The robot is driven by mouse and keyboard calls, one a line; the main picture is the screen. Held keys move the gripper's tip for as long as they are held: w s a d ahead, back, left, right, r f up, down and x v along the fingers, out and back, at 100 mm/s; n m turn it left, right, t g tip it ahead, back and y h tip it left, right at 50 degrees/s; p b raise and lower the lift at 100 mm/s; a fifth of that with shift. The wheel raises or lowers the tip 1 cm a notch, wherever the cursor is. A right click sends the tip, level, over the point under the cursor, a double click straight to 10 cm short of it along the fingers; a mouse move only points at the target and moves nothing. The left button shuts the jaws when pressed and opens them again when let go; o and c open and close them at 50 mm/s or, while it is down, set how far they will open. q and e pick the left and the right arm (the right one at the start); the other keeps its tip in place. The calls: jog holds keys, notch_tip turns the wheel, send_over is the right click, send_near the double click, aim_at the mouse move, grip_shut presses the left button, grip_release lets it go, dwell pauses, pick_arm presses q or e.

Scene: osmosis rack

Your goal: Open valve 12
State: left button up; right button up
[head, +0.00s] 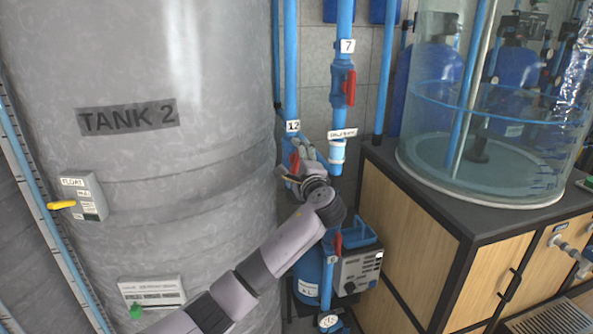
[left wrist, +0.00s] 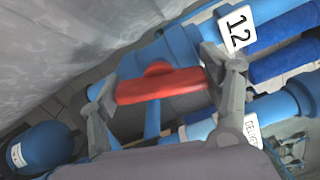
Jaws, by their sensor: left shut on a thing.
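Valve 12 is on a vertical blue pipe beside the grey tank, under a white tag reading 12 (head: 292,126). Its red handle (head: 294,162) is partly hidden by my gripper in the head view. My left gripper (head: 299,160) is at the handle, its arm reaching up from the bottom. In the left wrist view the red handle (left wrist: 160,86) lies between the two grey fingers, which are shut on it at its ends. The tag 12 (left wrist: 237,30) shows at the upper right there. The handle's exact angle to the pipe is hard to tell. My right gripper is not in view.
The large grey tank labelled TANK 2 (head: 130,118) stands close on the left. To the right is a pipe with red valve 7 (head: 349,88). A wooden cabinet (head: 410,215) bears a clear water tank (head: 490,110). A pump (head: 358,268) sits below my gripper.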

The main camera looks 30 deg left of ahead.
pick_arm(q)
jog(key=n+b, duration=0.2)
jog(key=shift+f+n, duration=0.25)
jog(key=shift+n, duration=0.05)
jog(key=shift+r+n+b, duration=0.1)
jog(key=shift+n+b, duration=0.2)
jog(key=shift+n, duration=0.1)
jog(key=o, duration=1.2)
jog(key=shift+r, duration=0.1)
jog(key=shift+c, duration=0.2)
jog(key=v, duration=1.2)
